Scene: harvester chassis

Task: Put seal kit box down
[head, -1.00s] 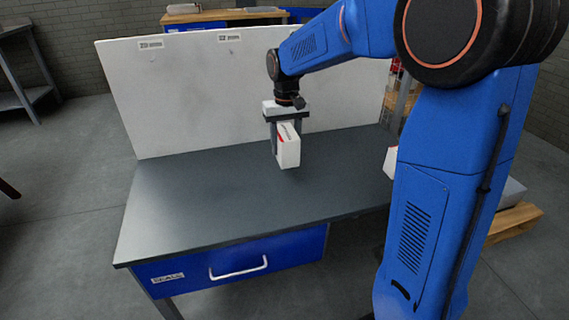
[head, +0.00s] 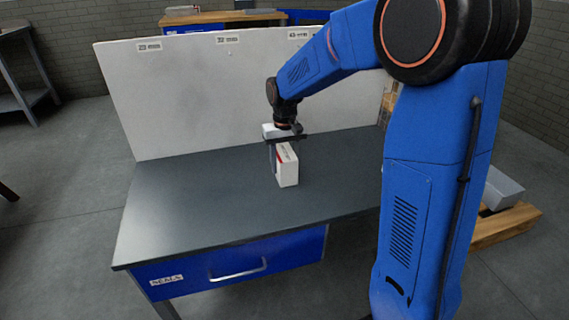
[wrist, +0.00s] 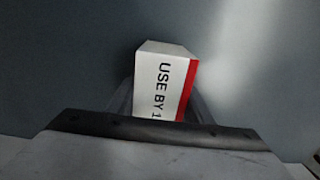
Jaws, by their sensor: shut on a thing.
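The seal kit box (head: 288,168) is white with a red stripe and stands upright at the middle of the grey bench top (head: 200,212). My gripper (head: 283,153) is above it with its fingers down along the box's sides, shut on it. In the wrist view the box (wrist: 163,82) shows a red edge and the print "USE BY 1", cut off by the gripper body. Its lower end looks to be at or just above the bench top; I cannot tell whether it touches.
A white back panel (head: 180,95) with small labels stands along the rear edge of the bench. A blue drawer (head: 205,275) with a handle is under the front. The bench top left of the box is clear. A grey box (head: 503,188) on a pallet is at right.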

